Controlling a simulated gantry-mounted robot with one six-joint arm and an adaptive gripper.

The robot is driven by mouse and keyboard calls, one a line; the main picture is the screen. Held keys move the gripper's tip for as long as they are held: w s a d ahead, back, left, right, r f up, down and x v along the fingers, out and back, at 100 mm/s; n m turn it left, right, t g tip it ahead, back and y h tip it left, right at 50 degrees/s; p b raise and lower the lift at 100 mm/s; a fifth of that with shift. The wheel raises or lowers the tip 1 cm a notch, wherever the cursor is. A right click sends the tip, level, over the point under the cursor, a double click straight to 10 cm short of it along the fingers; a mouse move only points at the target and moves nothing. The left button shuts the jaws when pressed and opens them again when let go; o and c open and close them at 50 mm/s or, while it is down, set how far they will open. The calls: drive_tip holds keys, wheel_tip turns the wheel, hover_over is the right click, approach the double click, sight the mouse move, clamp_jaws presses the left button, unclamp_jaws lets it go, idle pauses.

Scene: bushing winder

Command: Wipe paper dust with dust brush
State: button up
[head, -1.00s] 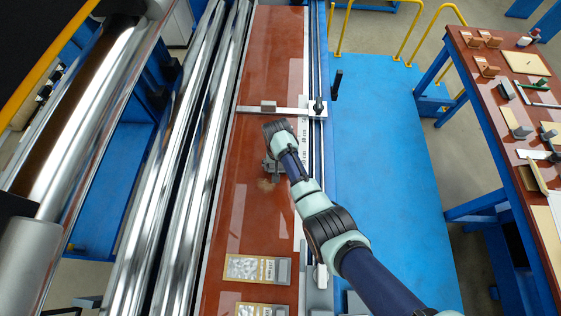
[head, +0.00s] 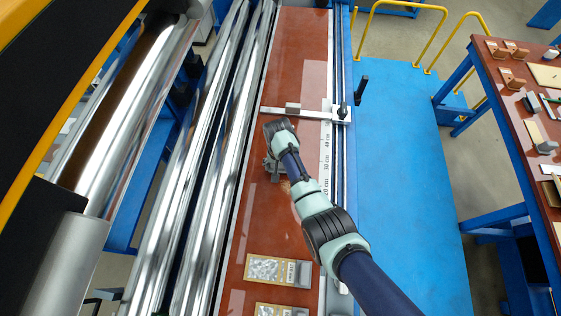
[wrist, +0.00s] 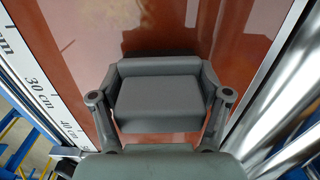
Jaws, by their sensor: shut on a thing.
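My gripper (head: 270,172) is low over the red-brown table (head: 258,225), near its left side. In the wrist view my gripper (wrist: 160,103) has a finger on each side of a grey block-shaped body (wrist: 160,95) and is shut on it. This looks like the dust brush; its bristles are hidden. In the head view a small tan patch (head: 286,187), apparently paper dust, lies just right of and below the gripper, partly behind the arm. Faint pale specks (wrist: 75,42) show on the surface in the wrist view.
A metal crossbar (head: 275,109) spans the table beyond the gripper. A ruler strip (head: 326,150) runs along the right side. Shiny rollers (head: 205,150) border the left. Two flat packages (head: 275,270) lie nearer. A side table (head: 510,110) with tools stands far right.

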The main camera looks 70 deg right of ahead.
wheel_tip(320, 180, up, 2)
drive_tip(key=shift+s+d+r+p, duration=0.1)
drive_tip(key=shift+r+p, duration=0.05)
drive_tip(key=shift+p, duration=0.2)
wheel_tip(320, 180, up, 5)
drive_tip(key=p, duration=0.5)
